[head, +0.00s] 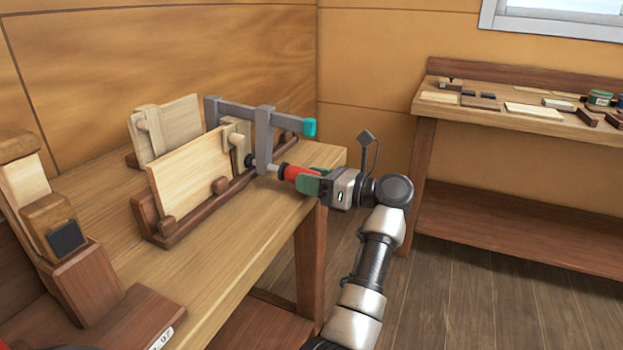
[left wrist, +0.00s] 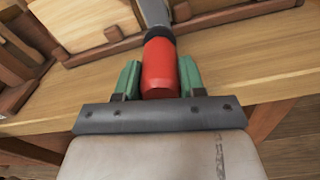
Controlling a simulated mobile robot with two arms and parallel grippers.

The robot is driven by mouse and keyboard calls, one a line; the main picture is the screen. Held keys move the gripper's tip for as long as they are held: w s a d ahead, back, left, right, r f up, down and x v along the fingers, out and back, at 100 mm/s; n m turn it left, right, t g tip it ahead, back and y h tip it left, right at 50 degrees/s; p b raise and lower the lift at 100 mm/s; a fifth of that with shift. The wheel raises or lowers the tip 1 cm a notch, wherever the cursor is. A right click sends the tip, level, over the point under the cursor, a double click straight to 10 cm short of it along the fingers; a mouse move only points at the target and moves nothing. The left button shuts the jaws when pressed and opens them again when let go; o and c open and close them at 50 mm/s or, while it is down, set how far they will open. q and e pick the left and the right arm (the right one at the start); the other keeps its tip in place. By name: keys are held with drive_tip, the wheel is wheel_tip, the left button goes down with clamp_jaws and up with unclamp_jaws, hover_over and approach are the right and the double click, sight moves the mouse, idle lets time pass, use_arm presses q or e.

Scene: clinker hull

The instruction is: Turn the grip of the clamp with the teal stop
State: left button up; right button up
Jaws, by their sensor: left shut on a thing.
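The grey clamp (head: 264,140) stands at the far end of the workbench, its bar running along the boards and ending in a teal stop (head: 309,127). Its red grip (head: 292,172) points toward the right, past a spindle with a dark pad. My left gripper (head: 309,183) is shut on the red grip, its green fingers on either side. In the left wrist view the red grip (left wrist: 160,68) stands between the two fingers (left wrist: 159,82), with a dark collar and grey metal beyond it. The teal stop is not visible there. My right gripper is not in view.
Pale boards (head: 190,172) stand in dark wooden holders on the workbench (head: 235,240), left of the clamp. A block-like wooden tool (head: 70,260) stands at the near left. Another bench (head: 540,118) with small items is at the right. Open floor lies between.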

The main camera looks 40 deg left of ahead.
use_arm(q)
drive_tip(key=shift+m, duration=0.8)
drive_tip(key=shift+m+p, duration=0.3)
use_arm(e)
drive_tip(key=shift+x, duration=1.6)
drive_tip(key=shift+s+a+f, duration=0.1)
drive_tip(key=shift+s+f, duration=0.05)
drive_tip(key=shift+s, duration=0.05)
use_arm(q)
drive_tip(key=o, duration=0.9)
drive_tip(key=shift+d, duration=0.1)
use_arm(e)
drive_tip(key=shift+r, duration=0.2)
